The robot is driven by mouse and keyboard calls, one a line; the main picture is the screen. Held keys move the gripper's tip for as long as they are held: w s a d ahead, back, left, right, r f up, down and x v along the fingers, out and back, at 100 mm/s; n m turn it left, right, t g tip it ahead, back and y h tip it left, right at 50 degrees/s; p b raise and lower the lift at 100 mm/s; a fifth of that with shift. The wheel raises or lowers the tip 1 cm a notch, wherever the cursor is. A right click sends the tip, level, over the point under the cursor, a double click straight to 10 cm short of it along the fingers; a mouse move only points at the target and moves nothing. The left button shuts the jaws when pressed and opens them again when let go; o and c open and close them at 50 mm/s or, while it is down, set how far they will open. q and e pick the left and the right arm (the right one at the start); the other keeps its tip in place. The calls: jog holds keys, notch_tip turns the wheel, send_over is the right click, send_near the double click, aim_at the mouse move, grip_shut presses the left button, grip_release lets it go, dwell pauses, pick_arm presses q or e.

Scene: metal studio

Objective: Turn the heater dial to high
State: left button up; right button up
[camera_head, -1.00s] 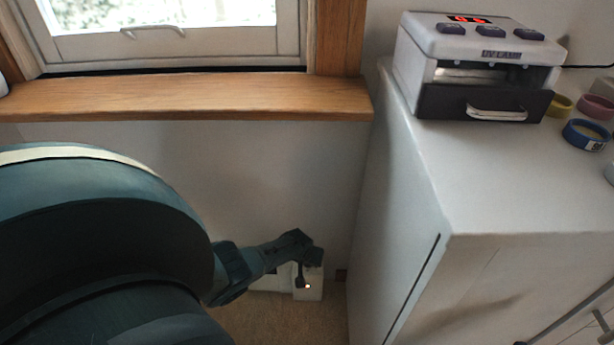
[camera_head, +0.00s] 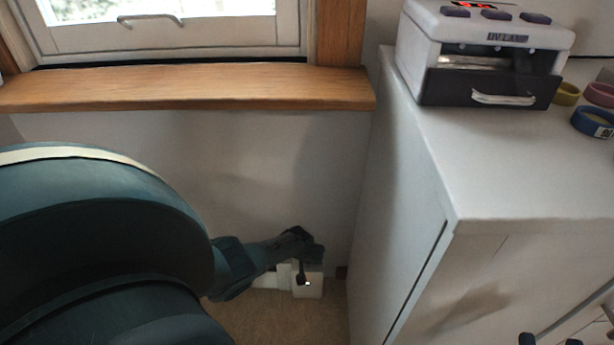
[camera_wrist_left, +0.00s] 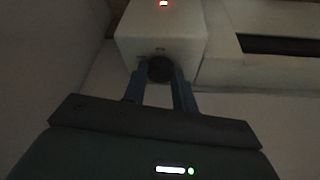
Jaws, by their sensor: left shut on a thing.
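The heater is a low white unit by the wall, with its white end box (camera_head: 309,287) in the head view and also in the left wrist view (camera_wrist_left: 165,35). Its dial (camera_wrist_left: 160,69) is a dark round knob on the end box. My left gripper (camera_wrist_left: 159,80) has its two blue fingers on either side of the dial, shut on it. In the head view the left gripper (camera_head: 302,272) is dark and reaches the end box, and the dial is hidden there. My right gripper (camera_head: 550,340) shows only two dark fingertips at the bottom edge, apart with nothing seen between them.
A white cabinet (camera_head: 500,170) stands right of the heater. A UV lamp box (camera_head: 487,60) and a blue tape roll (camera_head: 593,122) are on it. A wooden window sill (camera_head: 190,92) runs above the heater. Carpet (camera_head: 275,325) shows below.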

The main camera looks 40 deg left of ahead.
pick_arm(q)
jog(key=shift+c, duration=0.9)
jog(key=shift+a, duration=0.1)
pick_arm(e)
jog(key=shift+f, duration=0.1)
pick_arm(q)
jog(key=shift+s+f+m+h+b, duration=0.15)
jog(key=shift+m+h+b, duration=0.2)
jog(key=shift+m, duration=0.35)
jog(key=shift+a+m+h+b, duration=0.15)
jog(key=shift+m+h+b, duration=0.3)
jog(key=shift+m+b, duration=0.5)
jog(key=m+h+b, duration=0.1)
jog(key=m+b, duration=0.3)
jog(key=m, duration=0.1)
jog(key=shift+a+f+m+h, duration=0.15)
jog(key=shift+m+h, duration=0.1)
jog(key=shift+h, duration=0.15)
jog(key=shift+r+m+h+b, duration=0.25)
jog(key=shift+m+h+b, duration=0.15)
jog(key=shift+m+b, duration=0.6)
pick_arm(e)
notch_tip(320, 180, up, 8)
jog(key=n+t+y, duration=0.1)
jog(key=n+y, duration=0.6)
jog(key=y, duration=0.1)
jog(key=shift+w+d+n+t, duration=0.15)
jog(key=shift+d+n+t, duration=0.15)
jog(key=shift+t, duration=0.1)
